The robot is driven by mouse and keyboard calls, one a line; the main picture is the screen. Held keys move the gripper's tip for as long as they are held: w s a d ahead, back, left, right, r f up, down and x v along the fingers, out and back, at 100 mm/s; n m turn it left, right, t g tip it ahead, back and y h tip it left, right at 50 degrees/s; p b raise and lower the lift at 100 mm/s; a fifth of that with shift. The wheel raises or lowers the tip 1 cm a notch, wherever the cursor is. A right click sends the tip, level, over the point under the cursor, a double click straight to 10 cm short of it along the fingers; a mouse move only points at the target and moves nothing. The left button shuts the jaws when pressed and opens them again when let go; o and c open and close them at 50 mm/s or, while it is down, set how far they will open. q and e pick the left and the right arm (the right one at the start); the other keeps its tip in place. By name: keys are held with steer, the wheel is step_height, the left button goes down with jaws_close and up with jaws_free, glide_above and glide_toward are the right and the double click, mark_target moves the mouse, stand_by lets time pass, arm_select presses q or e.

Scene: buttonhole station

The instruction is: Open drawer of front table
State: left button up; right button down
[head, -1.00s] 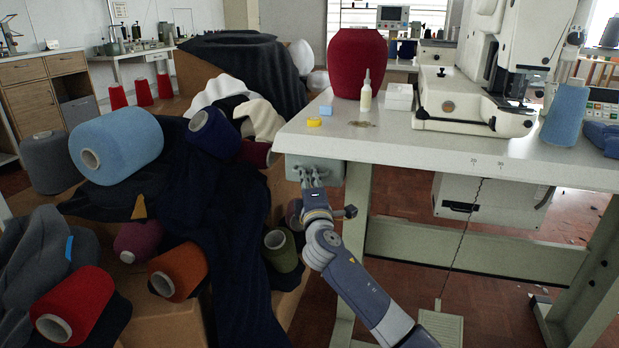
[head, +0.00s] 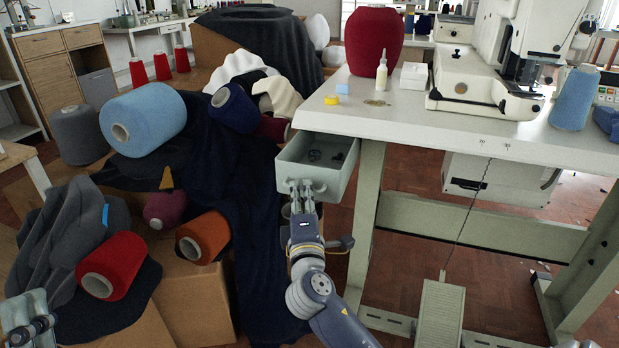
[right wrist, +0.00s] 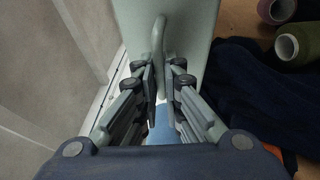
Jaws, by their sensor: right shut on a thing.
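The drawer (head: 335,180) of the front table (head: 430,125) is pulled out from under the table's left end. Its inside shows, with a few small dark items in it. My right gripper (head: 302,192) is at the drawer's front and is shut on the drawer handle. In the right wrist view the curved handle (right wrist: 158,42) stands out from the pale green drawer front (right wrist: 185,25) and runs between the fingers (right wrist: 160,85). Part of my left gripper (head: 28,322) shows at the bottom left corner, away from the table; its fingers are not clear enough to read.
A sewing machine (head: 475,80), red cone (head: 374,40), small bottle (head: 381,75) and yellow piece (head: 332,100) stand on the table. Dark cloth (head: 235,190) and several yarn cones lie close left of the drawer. A pedal (head: 440,312) is on the floor.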

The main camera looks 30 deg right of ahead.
arm_select(q)
steer(key=shift+w+f, duration=0.3)
steer(key=shift+w, duration=0.05)
arm_select(e)
steer(key=shift+s+a, duration=0.85)
steer(key=shift+a, duration=0.15)
arm_select(q)
steer(key=shift+d, duration=0.1)
arm_select(e)
steer(key=c, duration=1.7)
jaws_free()
steer(key=shift+s, duration=0.1)
steer(key=v, duration=1.1)
steer(key=shift+s+a, duration=0.2)
steer(key=shift+s, duration=0.15)
steer(key=shift+f, duration=0.1)
